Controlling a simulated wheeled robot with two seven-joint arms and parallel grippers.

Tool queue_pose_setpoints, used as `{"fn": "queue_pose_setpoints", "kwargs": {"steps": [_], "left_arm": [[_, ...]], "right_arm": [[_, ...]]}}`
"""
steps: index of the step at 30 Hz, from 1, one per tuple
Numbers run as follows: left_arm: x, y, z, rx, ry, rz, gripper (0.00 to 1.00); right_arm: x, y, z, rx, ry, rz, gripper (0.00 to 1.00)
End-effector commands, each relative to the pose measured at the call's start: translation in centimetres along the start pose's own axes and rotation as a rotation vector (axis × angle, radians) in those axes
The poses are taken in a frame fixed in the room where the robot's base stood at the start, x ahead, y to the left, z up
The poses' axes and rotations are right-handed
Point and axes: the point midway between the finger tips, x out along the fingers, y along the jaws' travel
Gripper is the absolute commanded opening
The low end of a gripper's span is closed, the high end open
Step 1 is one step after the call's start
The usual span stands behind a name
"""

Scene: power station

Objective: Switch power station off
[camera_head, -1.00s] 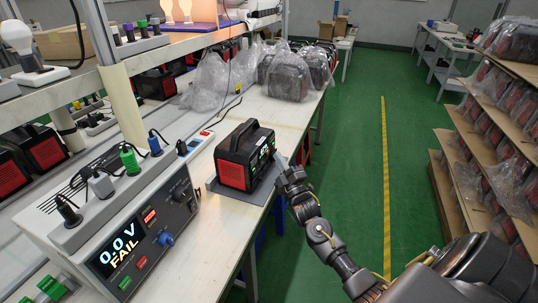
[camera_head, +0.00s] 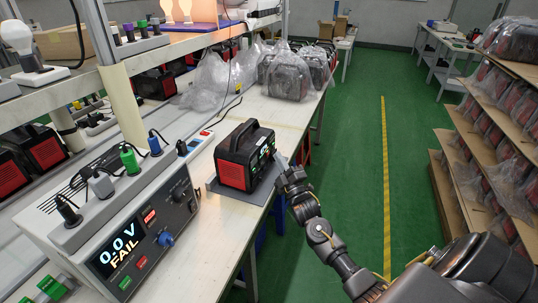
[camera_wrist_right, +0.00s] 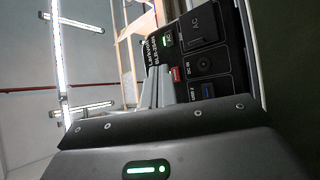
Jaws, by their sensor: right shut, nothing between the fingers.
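The power station (camera_head: 232,172), a black box with a red side panel and a top handle, stands upright on a grey mat (camera_head: 213,187) near the table's right edge. Lit marks show on its front. My right gripper (camera_head: 283,176) is shut and empty, close to that front. In the right wrist view the gripper's fingers (camera_wrist_right: 166,93) point at the front panel (camera_wrist_right: 205,62), beside a small red switch (camera_wrist_right: 176,74). A small green light (camera_wrist_right: 168,40) glows above it. I cannot tell whether the fingers touch the panel. My left gripper is not in view.
A tester (camera_head: 160,210) on the left reads "0.0 V FAIL". Bagged units (camera_head: 287,78) stand farther back on the table. Shelves (camera_head: 447,195) with wrapped units line the right. Green floor (camera_head: 350,140) is free between table and shelves.

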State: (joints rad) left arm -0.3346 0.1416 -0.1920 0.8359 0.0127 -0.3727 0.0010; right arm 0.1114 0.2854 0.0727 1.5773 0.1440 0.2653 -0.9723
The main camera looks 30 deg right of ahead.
Motion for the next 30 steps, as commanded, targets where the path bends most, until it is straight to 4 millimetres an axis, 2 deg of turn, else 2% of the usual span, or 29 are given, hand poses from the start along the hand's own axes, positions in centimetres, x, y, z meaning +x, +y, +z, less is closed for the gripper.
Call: {"fn": "queue_pose_setpoints", "kwargs": {"steps": [30], "left_arm": [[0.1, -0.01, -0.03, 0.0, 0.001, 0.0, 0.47]], "right_arm": [[0.75, -0.55, -0.59, 0.0, 0.0, 0.0, 0.0]]}}
